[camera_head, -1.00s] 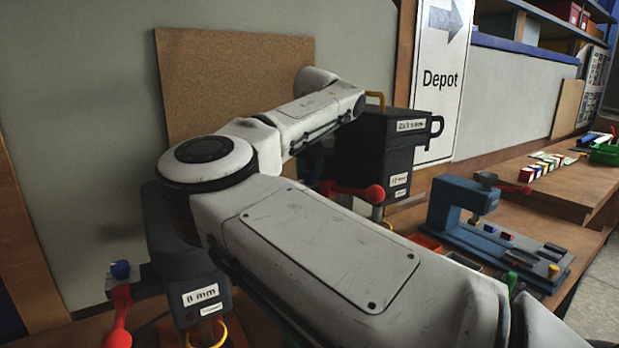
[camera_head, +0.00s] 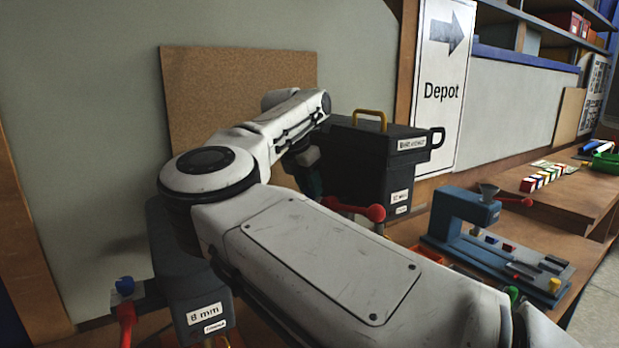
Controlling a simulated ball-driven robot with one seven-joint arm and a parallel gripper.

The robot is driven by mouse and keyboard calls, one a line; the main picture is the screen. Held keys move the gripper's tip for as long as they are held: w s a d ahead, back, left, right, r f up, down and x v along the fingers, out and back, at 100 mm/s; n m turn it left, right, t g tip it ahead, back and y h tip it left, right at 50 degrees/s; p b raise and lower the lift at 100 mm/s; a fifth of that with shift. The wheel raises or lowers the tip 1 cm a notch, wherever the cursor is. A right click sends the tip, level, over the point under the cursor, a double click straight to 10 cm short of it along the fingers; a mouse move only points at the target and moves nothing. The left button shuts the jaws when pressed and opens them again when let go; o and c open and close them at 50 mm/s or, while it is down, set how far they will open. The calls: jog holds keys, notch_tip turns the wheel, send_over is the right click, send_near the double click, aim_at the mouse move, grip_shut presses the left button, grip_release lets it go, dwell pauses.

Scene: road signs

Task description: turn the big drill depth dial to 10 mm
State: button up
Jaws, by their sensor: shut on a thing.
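The big drill (camera_head: 372,165) is a dark box-shaped machine at the centre, with a yellow handle on top, white labels and a red-knobbed lever (camera_head: 375,213). My gripper (camera_head: 308,180) points down close to the drill's left side, partly hidden by my own arm. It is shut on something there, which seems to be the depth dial. The dial, its scale and its setting cannot be made out.
A blue press-like machine (camera_head: 490,235) stands on the right of the bench. My arm covers much of the middle.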

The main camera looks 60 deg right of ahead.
jog(key=shift+w+r+m+g+p, duration=0.1)
jog(key=shift+m+g+p, duration=0.4)
jog(key=shift+m+p, duration=0.6)
jog(key=shift+m+y, duration=0.3)
jog(key=shift+m, duration=0.2)
jog(key=o, duration=1)
jog(key=b+v, duration=0.2)
jog(key=v, duration=0.8)
jog(key=shift+w+a+r+b, duration=0.15)
jog(key=shift+r+b, duration=0.1)
jog(key=shift+b, duration=0.05)
